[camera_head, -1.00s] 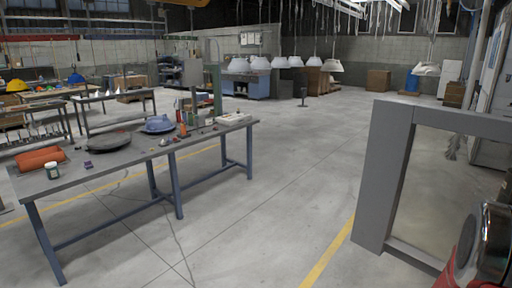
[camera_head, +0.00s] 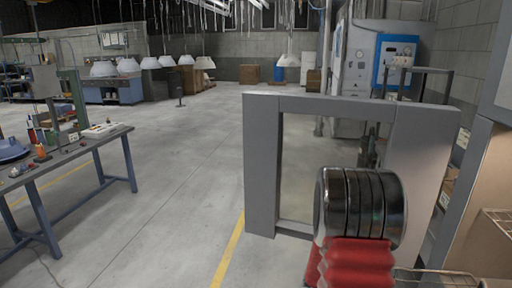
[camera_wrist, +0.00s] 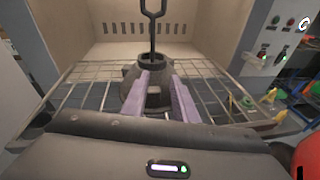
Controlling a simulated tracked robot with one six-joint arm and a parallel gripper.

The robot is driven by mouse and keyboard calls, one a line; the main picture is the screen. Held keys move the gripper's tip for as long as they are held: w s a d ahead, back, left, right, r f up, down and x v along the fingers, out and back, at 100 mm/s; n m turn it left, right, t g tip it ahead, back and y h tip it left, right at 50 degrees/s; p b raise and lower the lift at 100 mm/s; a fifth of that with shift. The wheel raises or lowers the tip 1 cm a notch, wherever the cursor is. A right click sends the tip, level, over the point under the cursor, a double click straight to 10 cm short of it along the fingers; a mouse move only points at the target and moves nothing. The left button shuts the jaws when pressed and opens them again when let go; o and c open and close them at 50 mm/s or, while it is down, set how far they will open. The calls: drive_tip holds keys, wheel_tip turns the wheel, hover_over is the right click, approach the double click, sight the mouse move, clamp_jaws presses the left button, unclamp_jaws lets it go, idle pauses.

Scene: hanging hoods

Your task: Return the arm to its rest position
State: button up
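My gripper (camera_wrist: 160,103) shows in the wrist view with two pale purple fingers side by side and a gap between them. It is open and I see nothing held in the gap. Just beyond the fingertips a dark, rounded, bell-like piece (camera_wrist: 155,72) with a tall forked hook rising from it stands on a wire rack (camera_wrist: 90,92). The fingers hide part of this piece, and I cannot tell whether they touch it. In the head view my gripper is not in sight.
The wire rack lies within a beige-walled chamber (camera_wrist: 200,28), with a control panel (camera_wrist: 285,45) at right. In the head view a grey frame (camera_head: 262,165) stands ahead, a workbench (camera_head: 75,150) is at left, and open floor (camera_head: 180,190) lies between.

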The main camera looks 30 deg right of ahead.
drive_tip(key=w+a+m+t+y, duration=0.4)
drive_tip(key=w+a+t, duration=0.1)
drive_tip(key=a, duration=0.7)
drive_tip(key=w+a+m+t+y, duration=0.3)
drive_tip(key=w+a+m+t, duration=0.15)
drive_tip(key=a, duration=0.75)
drive_tip(key=w+a+r+t+y, duration=0.1)
drive_tip(key=w+a+r+t, duration=0.1)
drive_tip(key=a+r+t, duration=0.2)
drive_tip(key=w+a+r+n+t+y, duration=0.1)
drive_tip(key=a+r+t, duration=0.3)
drive_tip(key=a+r, duration=0.6)
drive_tip(key=w+a+y, duration=0.1)
drive_tip(key=a, duration=0.2)
drive_tip(key=shift+w+a+r, duration=0.15)
drive_tip(key=shift+w+a, duration=0.15)
drive_tip(key=shift+w, duration=0.1)
drive_tip(key=shift+n, duration=0.25)
